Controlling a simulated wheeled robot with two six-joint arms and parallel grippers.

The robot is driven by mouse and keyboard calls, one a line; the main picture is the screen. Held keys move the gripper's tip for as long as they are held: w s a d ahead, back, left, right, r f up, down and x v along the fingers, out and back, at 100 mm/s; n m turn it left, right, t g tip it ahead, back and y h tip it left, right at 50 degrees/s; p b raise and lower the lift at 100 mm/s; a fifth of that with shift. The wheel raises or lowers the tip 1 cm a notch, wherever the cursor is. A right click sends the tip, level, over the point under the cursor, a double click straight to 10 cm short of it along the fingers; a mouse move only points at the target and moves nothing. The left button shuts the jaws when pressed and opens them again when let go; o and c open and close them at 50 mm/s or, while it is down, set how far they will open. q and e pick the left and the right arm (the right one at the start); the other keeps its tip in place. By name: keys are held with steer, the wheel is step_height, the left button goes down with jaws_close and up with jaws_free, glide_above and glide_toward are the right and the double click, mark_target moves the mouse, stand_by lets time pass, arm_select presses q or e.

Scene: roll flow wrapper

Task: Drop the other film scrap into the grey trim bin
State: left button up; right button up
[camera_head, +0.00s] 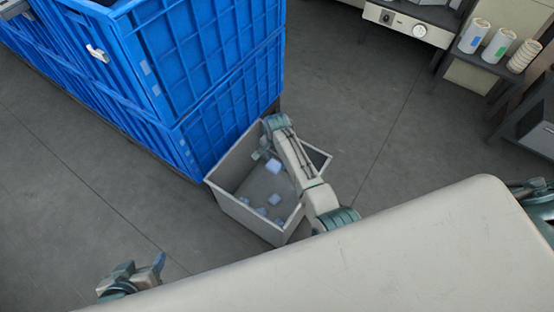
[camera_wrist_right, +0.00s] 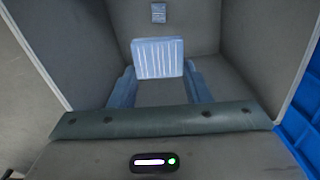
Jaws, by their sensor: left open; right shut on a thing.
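The grey trim bin (camera_head: 238,213) stands on the floor against the blue crates, open at the top. My right gripper (camera_head: 266,160) reaches into its mouth and points down. It is shut on a pale blue film scrap (camera_head: 273,166). In the right wrist view the ribbed scrap (camera_wrist_right: 157,57) sits between the two fingertips, with the bin's grey walls around it. Several small pale blue pieces (camera_head: 262,211) lie on the bin floor; one piece (camera_wrist_right: 158,12) also shows in the right wrist view. My left gripper (camera_head: 134,276) is open and empty at the lower left, away from the bin.
Stacked blue crates (camera_head: 205,60) rise directly behind and left of the bin. A pale panel (camera_head: 400,245) fills the lower right. Rolls (camera_head: 474,36) stand on a dark shelf at the upper right. The grey floor (camera_head: 350,95) is clear between bin and shelf.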

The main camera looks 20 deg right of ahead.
mark_target(277, 162)
steer(key=o, duration=1)
arm_select(q)
steer(key=s+a+r+g+y+p, duration=0.1)
steer(key=a+r+g+p, duration=0.1)
steer(key=shift+s+m+p, duration=0.3)
steer(key=shift+s+p, duration=0.05)
arm_select(e)
step_height(277, 162, up, 11)
steer(key=shift+f, duration=0.15)
